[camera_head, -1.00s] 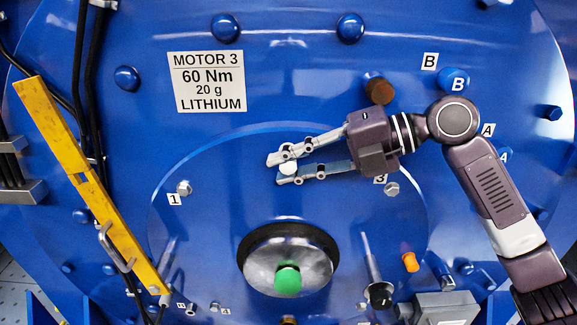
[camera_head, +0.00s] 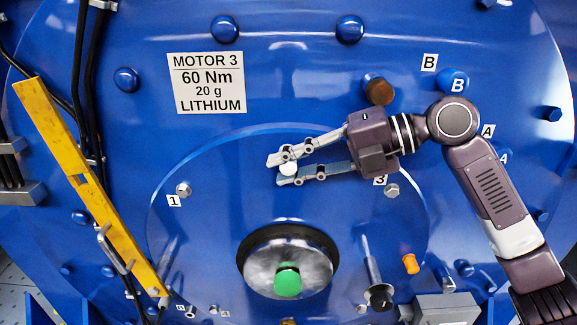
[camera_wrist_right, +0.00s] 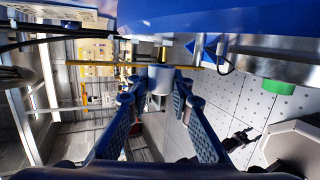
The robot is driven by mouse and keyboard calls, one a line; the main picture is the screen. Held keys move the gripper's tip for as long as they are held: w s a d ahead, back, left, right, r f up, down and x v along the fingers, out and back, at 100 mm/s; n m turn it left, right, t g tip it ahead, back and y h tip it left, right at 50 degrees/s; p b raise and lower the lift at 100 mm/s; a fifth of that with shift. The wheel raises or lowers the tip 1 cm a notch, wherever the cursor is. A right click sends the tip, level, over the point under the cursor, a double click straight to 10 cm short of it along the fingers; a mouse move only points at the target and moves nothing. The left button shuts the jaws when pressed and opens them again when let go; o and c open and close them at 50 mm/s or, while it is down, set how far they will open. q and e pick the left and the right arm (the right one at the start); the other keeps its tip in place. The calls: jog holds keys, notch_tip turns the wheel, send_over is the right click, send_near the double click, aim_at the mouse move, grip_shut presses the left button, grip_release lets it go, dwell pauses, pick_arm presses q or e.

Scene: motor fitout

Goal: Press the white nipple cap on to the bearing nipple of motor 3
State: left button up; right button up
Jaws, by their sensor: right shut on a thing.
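Motor 3 (camera_head: 300,60) is a large blue housing with a white label (camera_head: 207,81) reading MOTOR 3, 60 Nm, 20 g, LITHIUM. My right gripper (camera_head: 287,167) reaches in from the right, in front of the motor's round cover. It is shut on the white nipple cap (camera_head: 289,168), held at its fingertips. In the right wrist view the white cap (camera_wrist_right: 159,82) sits between the two fingers, in line with a small brass nipple (camera_wrist_right: 162,54) at the blue motor face. I cannot tell whether cap and nipple touch. My left gripper is not in view.
Below the gripper is the shaft end with a green centre (camera_head: 288,282). A yellow bar (camera_head: 90,185) slants on the left beside black cables (camera_head: 84,80). Bolts, a brown plug (camera_head: 379,90) and an orange plug (camera_head: 411,263) stand out from the motor.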

jog(key=shift+w+r, duration=0.1)
jog(key=shift+w, duration=0.85)
jog(key=o, duration=0.8)
jog(key=shift+d+r, duration=0.1)
jog(key=shift+d, duration=0.05)
jog(key=shift+d+r, duration=0.15)
jog(key=shift+d, duration=0.05)
jog(key=v, duration=0.7)
jog(key=shift+d, duration=0.2)
jog(key=shift+s+a, duration=0.1)
jog(key=shift+s, duration=0.05)
